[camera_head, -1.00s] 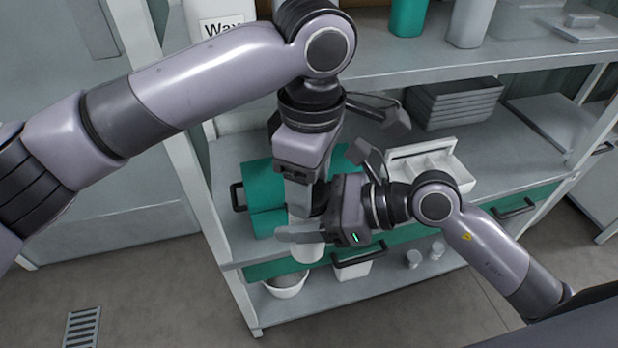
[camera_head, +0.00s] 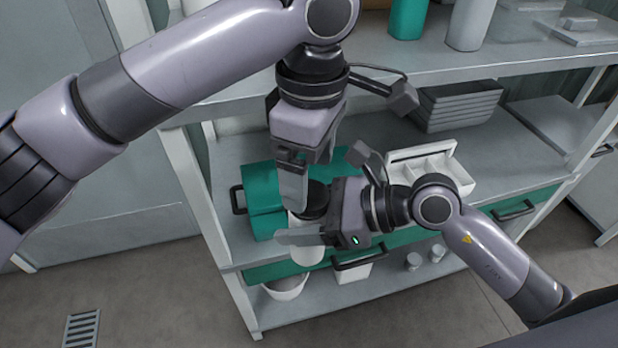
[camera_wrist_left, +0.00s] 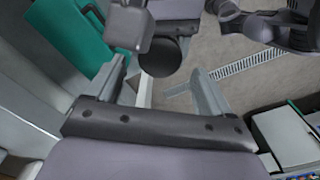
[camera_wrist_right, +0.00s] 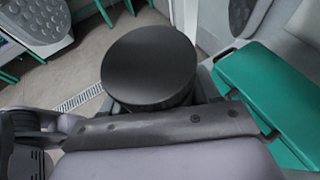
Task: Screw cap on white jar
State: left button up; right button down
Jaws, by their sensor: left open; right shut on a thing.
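A white jar (camera_head: 307,253) stands upright, held above the shelf unit's front edge. A round black cap (camera_head: 314,199) sits on its top; it also shows large in the right wrist view (camera_wrist_right: 150,62) and in the left wrist view (camera_wrist_left: 158,58). I cannot tell how tight the cap is. My right gripper (camera_head: 300,238) is shut on the jar's body, below the cap. My left gripper (camera_head: 300,190) is open and empty, pointing down just above the cap. In the left wrist view the cap lies beyond and between its fingers (camera_wrist_left: 163,85).
A green box (camera_head: 262,190) is on the shelf behind the jar. A white divided tray (camera_head: 440,168) and stacked grey trays (camera_head: 460,105) stand farther right. A white bucket (camera_head: 287,287) is on the low shelf. Both arms are close together at the jar.

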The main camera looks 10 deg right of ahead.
aim_at(309, 193)
pick_arm(q)
jog(key=shift+r, duration=0.65)
jog(key=shift+c, duration=0.2)
jog(key=shift+r+n, duration=1.6)
jog(key=shift+r, duration=0.15)
notch_tip(309, 193, down, 8)
jog(key=shift+f, duration=0.1)
